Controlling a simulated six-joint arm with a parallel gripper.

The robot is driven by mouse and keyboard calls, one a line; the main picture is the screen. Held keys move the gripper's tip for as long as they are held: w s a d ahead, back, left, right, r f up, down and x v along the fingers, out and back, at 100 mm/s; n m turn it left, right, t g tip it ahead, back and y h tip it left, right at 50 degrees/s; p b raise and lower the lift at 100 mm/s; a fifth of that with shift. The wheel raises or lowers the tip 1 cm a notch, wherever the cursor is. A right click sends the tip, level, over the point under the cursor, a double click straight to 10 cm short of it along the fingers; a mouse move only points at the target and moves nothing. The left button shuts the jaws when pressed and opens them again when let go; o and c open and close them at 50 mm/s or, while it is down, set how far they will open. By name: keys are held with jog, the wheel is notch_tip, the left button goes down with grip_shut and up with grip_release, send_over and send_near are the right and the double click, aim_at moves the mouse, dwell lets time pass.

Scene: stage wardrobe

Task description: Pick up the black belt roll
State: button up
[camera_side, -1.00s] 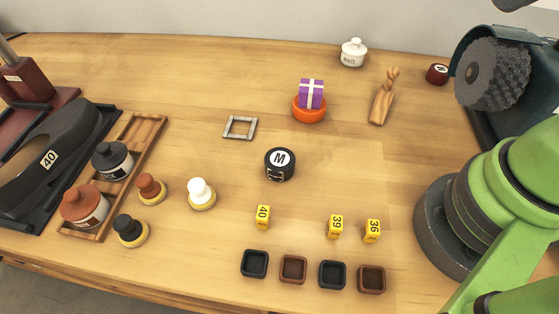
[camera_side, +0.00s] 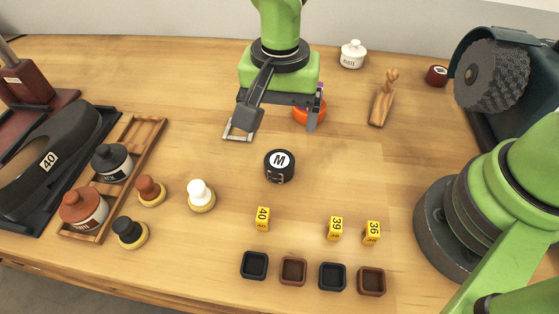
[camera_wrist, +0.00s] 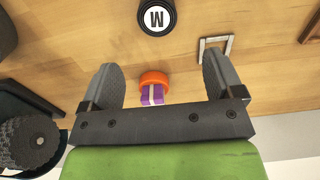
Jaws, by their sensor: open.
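The black belt roll (camera_side: 279,166) stands on the table near the middle, with a white M label on top. It also shows at the top of the wrist view (camera_wrist: 157,17), partly cut off by the picture edge. My gripper (camera_side: 278,125) hangs above the table behind the roll, with its two fingers spread wide and nothing between them. In the wrist view the gripper's fingers (camera_wrist: 162,82) are apart, and the roll lies beyond their tips.
A grey square frame (camera_side: 230,136) lies at left. Number blocks (camera_side: 335,227) and small trays (camera_side: 293,269) are in front. A second, reddish roll (camera_side: 437,75) stands at back right.

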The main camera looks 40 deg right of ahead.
aim_at(279, 161)
notch_tip(279, 161, down, 5)
jog(key=shift+s+a+f, duration=0.1)
jog(key=shift+f, duration=0.05)
jog(key=f, duration=0.5)
jog(key=shift+s+a+f, duration=0.1)
jog(key=shift+s+a, duration=0.05)
jog(key=shift+s, duration=0.1)
jog(key=c, duration=1.1)
